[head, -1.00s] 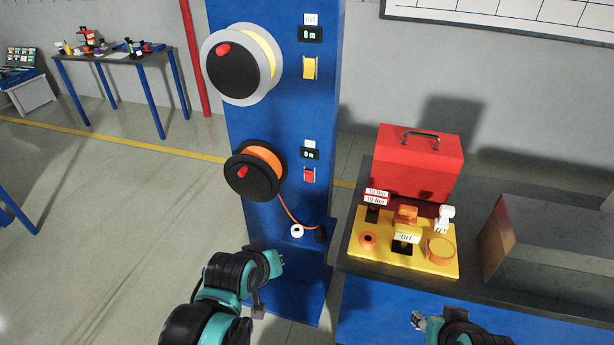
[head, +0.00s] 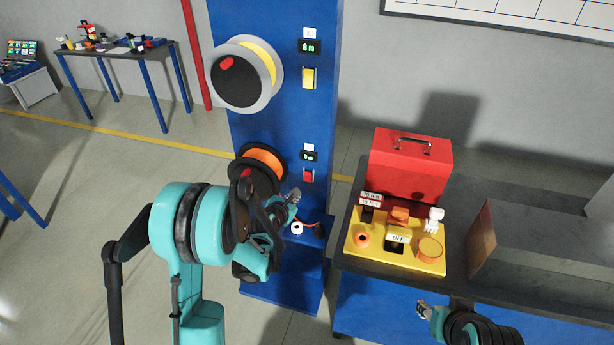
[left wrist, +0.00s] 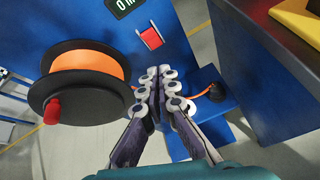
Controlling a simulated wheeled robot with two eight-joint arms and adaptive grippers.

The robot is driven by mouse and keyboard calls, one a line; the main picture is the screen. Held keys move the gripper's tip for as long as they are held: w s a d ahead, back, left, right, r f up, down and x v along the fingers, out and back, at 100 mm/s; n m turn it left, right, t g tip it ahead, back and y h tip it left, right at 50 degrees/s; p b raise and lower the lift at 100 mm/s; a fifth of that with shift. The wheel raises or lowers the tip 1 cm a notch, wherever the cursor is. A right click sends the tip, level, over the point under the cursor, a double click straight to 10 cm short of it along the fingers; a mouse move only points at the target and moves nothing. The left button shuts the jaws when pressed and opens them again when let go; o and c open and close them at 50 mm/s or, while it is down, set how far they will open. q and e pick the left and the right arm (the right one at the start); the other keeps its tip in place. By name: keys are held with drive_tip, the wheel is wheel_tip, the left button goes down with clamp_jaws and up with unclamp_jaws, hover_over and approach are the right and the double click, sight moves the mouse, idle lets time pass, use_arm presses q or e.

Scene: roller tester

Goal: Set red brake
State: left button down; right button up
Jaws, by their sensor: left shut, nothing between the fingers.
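The red brake switch (head: 308,175) sits on the blue column (head: 330,120), under a small display. It also shows in the left wrist view (left wrist: 150,38), near the top. The lower reel with orange cord (head: 262,158) is left of it, partly hidden by my left arm in the head view. My left gripper (head: 295,194) is shut and empty, in front of the column, below the red switch. In the left wrist view its fingertips (left wrist: 160,72) are together, below the switch and apart from it. My right gripper (head: 421,309) is low at the table's front; its finger gap is unclear.
An upper reel with yellow cord (head: 273,65) and a yellow switch (head: 308,77) are higher on the column. A table (head: 460,200) on the right holds a red toolbox (head: 410,168), a yellow panel (head: 390,262) and a grey box (head: 540,245).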

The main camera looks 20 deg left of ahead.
use_arm(q)
drive_tip(key=f+n, duration=0.1)
drive_tip(key=n, duration=0.1)
drive_tip(key=w+a+f+n, duration=0.1)
drive_tip(key=shift+w+f+n+t+p, duration=0.2)
drive_tip(key=shift+f+n+t+p, duration=0.1)
drive_tip(key=shift+n+p, duration=0.1)
drive_tip(key=b, duration=0.2)
approach(307, 176)
wheel_tip(307, 176, down, 3)
drive_tip(key=w, duration=0.3)
drive_tip(key=w+b, duration=0.1)
drive_tip(key=shift+w+d+r, duration=0.2)
drive_tip(key=shift+d+r, duration=0.05)
drive_tip(key=shift+r, duration=0.05)
drive_tip(key=shift+w+r, duration=0.25)
drive_tip(key=shift+w, duration=0.15)
